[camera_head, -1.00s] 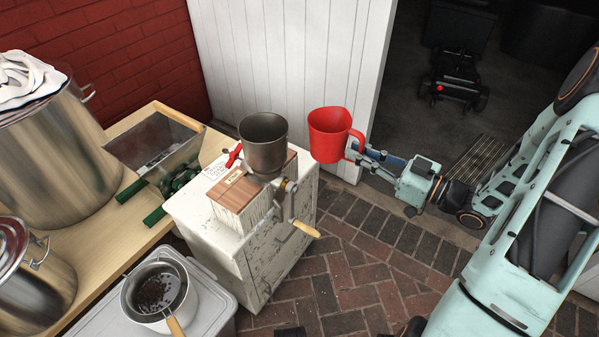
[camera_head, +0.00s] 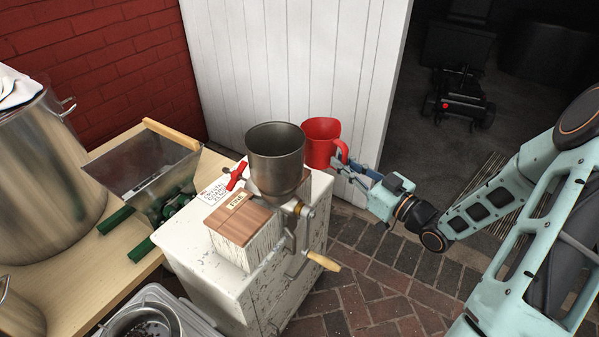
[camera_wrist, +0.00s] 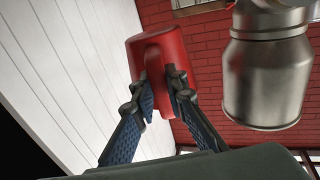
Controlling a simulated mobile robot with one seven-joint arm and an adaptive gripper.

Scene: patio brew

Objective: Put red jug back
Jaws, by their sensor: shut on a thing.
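The red jug (camera_head: 321,140) is upright beside the metal hopper of the grinder, at the back right of the white cabinet. My gripper (camera_head: 343,164) is shut on the jug's handle from the right. In the wrist view the red jug (camera_wrist: 155,57) shows between the fingertips of my gripper (camera_wrist: 163,88), with its handle held there. The jug's base is partly hidden behind the hopper side and cabinet edge, so I cannot tell whether it touches the cabinet top.
The grinder hopper (camera_head: 275,155) stands close left of the jug, with a crank handle (camera_head: 323,261) in front. The white cabinet (camera_head: 215,275) is below. A white panelled door (camera_head: 290,65) stands close behind. A metal mill (camera_head: 150,170) and large pot (camera_head: 40,170) are further left.

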